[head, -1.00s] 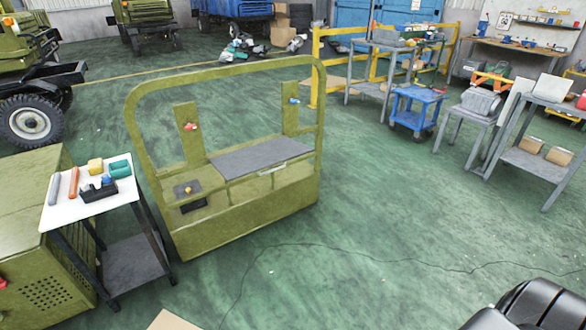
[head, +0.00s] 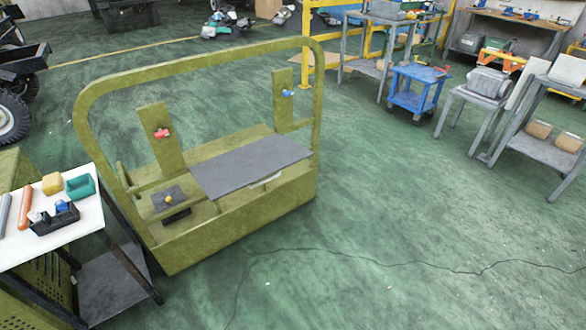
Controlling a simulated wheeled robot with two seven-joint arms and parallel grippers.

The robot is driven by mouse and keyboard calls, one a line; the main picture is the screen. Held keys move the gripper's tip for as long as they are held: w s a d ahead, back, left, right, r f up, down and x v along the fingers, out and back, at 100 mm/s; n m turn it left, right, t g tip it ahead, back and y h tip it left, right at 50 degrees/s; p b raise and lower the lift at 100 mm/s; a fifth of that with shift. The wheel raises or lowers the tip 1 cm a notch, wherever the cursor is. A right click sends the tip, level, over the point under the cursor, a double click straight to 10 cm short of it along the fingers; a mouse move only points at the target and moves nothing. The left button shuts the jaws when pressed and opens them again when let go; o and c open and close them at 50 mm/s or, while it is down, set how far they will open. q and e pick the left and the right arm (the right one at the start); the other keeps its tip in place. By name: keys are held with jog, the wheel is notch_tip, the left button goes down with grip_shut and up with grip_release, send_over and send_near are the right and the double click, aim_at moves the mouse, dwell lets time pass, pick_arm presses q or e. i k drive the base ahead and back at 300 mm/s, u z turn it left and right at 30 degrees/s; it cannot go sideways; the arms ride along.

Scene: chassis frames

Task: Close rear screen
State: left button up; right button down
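An olive-green chassis frame (head: 235,228) with a tall rounded hoop stands on the floor at centre left. A flat grey panel (head: 250,166) lies nearly level across it, with a pale handle (head: 265,181) under its front edge. I cannot tell for sure whether this panel is the rear screen. Two green uprights stand behind it, one with a red knob (head: 162,133) and one with a blue knob (head: 288,93). A yellow knob (head: 169,200) sits on a small dark plate at the left. Neither of my grippers is in view.
A white-topped table (head: 85,225) with a black bin, a yellow block and a teal box stands close at the left. A blue cart (head: 418,90) and grey benches stand at the back right. The green floor in front and to the right is clear.

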aim_at(221, 176)
jog(key=u, duration=0.4)
jog(key=i, duration=1)
jog(key=u, duration=0.7)
